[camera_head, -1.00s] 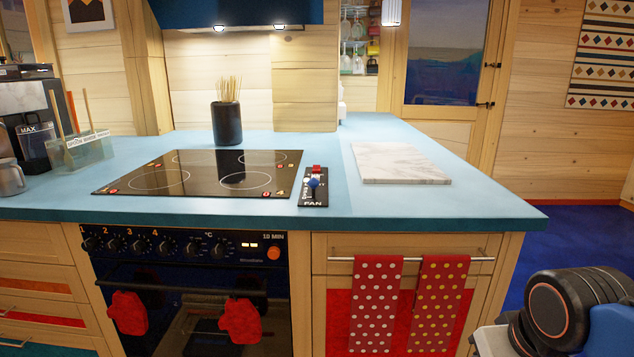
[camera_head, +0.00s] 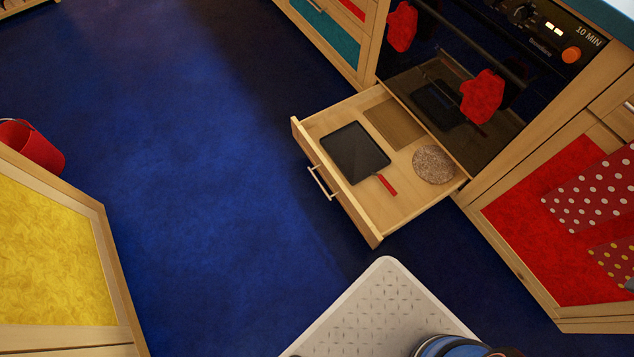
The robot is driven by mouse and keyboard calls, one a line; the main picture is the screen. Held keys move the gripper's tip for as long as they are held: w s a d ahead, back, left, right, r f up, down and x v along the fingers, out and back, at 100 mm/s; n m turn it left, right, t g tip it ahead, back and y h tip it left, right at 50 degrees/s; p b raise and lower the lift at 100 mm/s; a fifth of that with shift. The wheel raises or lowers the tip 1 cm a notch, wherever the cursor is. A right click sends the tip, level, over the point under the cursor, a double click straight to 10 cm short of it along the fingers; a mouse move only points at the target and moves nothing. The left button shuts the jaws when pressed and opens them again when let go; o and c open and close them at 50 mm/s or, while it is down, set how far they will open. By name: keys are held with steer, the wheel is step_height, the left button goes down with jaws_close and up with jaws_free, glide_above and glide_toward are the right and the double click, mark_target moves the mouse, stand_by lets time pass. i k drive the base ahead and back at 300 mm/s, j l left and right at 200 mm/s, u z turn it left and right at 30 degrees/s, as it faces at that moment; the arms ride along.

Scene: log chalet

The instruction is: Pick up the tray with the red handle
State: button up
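A flat black square tray (camera_head: 354,152) lies in an open wooden drawer (camera_head: 311,129) below the oven. Its short red handle (camera_head: 386,185) sticks out from the corner toward the lower right. The tray lies flat, near the drawer's front left side. My gripper is not in view. Only a blue and black part of my arm shows at the bottom edge, above my pale base.
A round speckled mat (camera_head: 433,165) and a brown board (camera_head: 394,124) share the drawer. Red oven mitts (camera_head: 482,96) hang on the oven above. A yellow-panelled cabinet (camera_head: 55,255) and a red bucket (camera_head: 32,146) stand left. Blue floor between is clear.

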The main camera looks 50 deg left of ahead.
mark_target(355, 153)
steer(key=l+u, duration=0.2)
steer(key=u, duration=0.25)
steer(key=l+u, duration=0.2)
steer(key=u, duration=0.2)
steer(key=i+j+u, duration=0.1)
steer(key=j+u, duration=0.25)
steer(key=i+j+u, duration=0.1)
steer(key=j+u, duration=0.25)
